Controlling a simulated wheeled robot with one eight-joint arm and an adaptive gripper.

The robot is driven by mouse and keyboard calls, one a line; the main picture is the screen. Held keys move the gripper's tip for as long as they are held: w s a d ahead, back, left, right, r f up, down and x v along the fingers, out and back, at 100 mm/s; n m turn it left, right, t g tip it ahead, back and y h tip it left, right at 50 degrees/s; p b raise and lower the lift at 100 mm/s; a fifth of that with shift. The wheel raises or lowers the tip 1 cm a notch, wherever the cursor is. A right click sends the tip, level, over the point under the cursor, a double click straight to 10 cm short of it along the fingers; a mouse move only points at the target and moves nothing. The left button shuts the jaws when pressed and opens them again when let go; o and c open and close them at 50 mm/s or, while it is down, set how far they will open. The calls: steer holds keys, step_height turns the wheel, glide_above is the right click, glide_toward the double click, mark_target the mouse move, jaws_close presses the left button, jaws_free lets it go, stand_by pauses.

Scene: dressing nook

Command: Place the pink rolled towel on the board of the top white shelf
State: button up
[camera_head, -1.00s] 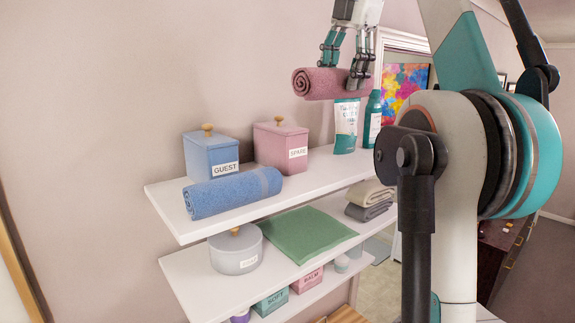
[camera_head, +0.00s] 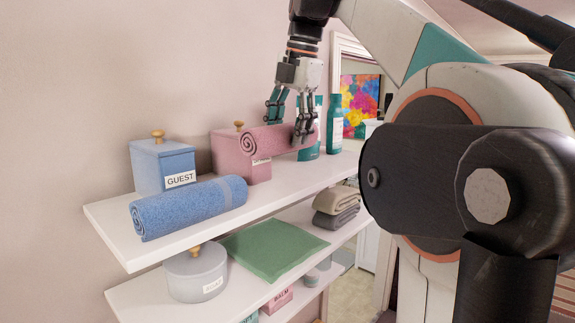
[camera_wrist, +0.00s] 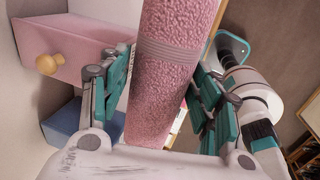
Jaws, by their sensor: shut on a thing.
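The pink rolled towel (camera_head: 270,141) is held in my gripper (camera_head: 290,125), above the top white shelf (camera_head: 262,200), in front of the pink box. In the head view its spiral end faces left, and it appears to hang a little above the board. In the wrist view the towel (camera_wrist: 172,75) runs lengthwise between my two fingers (camera_wrist: 160,105), which close on its sides. The far end of the towel is partly hidden by a finger in the head view.
On the top shelf stand a blue lidded box (camera_head: 160,166), a blue rolled towel (camera_head: 188,207), a pink lidded box (camera_head: 228,157) and teal bottles (camera_head: 334,125). Board in front of the pink box is clear. Below lie a green cloth (camera_head: 272,247) and folded towels (camera_head: 336,205).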

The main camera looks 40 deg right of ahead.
steer(key=shift+f, duration=3.95)
steer(key=shift+f, duration=0.1)
steer(key=shift+f, duration=0.1)
steer(key=o, duration=0.9)
steer(key=v, duration=1.2)
steer(key=shift+r, duration=0.25)
